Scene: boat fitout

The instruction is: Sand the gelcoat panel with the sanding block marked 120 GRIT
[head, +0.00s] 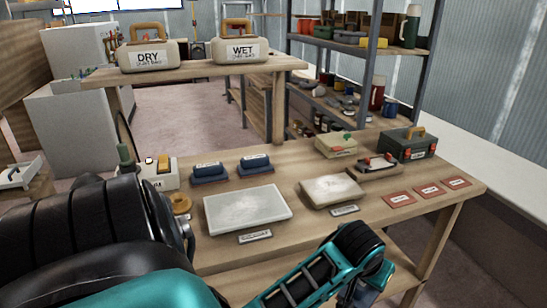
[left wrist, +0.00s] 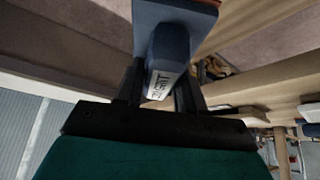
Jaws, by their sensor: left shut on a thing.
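My left gripper (left wrist: 158,88) is shut on a blue sanding block (left wrist: 176,50) in the left wrist view. The block's white label is turned and partly readable as GRIT; I cannot make out its number for sure. In the head view this gripper and block are hidden, with my dark arm at lower left. A pale flat panel (head: 247,210) lies on the bench with a small label in front. A second, cream panel (head: 332,190) lies to its right, also labelled. The labels are too small to read. My right gripper is not visible.
Two more blue blocks, left (head: 209,173) and right (head: 254,164), sit behind the pale panel on the wooden bench (head: 300,229). Red cards (head: 398,200) lie at the right. A toolbox (head: 408,146) stands behind. DRY (head: 148,55) and WET (head: 241,49) cases sit on a raised shelf.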

